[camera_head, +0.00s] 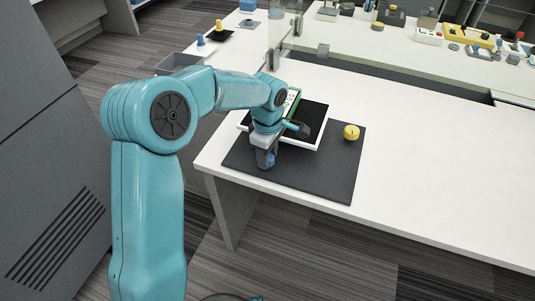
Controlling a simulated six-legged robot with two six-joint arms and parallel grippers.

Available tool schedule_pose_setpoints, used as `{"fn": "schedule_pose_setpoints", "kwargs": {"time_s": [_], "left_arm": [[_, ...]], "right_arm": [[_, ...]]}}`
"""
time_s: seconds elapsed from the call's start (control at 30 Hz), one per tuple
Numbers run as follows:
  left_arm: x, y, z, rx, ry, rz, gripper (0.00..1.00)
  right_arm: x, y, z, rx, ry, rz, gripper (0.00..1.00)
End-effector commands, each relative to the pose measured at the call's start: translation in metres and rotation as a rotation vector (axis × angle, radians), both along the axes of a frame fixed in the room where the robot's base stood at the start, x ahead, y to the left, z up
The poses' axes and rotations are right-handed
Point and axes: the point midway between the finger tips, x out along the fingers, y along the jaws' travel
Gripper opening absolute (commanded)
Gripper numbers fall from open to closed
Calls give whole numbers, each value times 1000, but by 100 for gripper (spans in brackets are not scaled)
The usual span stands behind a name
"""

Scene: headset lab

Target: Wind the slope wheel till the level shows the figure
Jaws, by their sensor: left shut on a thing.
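A white-rimmed plate with a black top (318,123) lies on a dark grey mat (330,181) at the near left corner of the white table. A green-edged panel with a pale marked face (292,100) stands at the plate's back left, partly behind my left arm. It looks like the level, but its figure is too small to read. My left gripper (266,159) points down at the plate's near left side. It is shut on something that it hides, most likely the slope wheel. My right gripper is not in view.
A yellow round knob-like piece (351,132) stands on the mat to the plate's right. A clear upright screen (276,45) stands behind. Several small devices, such as a yellow one (456,33), sit on the far bench. The table's right part is bare.

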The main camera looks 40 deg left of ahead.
Motion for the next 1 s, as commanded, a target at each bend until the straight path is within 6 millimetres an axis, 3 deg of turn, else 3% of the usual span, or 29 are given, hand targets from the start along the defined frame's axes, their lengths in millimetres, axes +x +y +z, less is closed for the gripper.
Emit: {"fn": "schedule_pose_setpoints", "kwargs": {"time_s": [0.17,0.2,0.27,0.3,0.67,0.77,1.0], "left_arm": [[1,1,2,2,-7,0,10],[1,1,2,2,-7,0,44],[1,1,2,2,-6,0,64],[1,1,2,2,-6,0,66],[1,1,9,2,-5,0,66],[1,1,26,1,-8,1,66],[1,0,90,1,-9,-1,66]], "right_arm": [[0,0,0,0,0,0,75],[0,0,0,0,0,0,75],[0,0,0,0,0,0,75],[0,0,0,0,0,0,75],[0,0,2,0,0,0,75],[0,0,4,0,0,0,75],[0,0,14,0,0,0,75]]}}
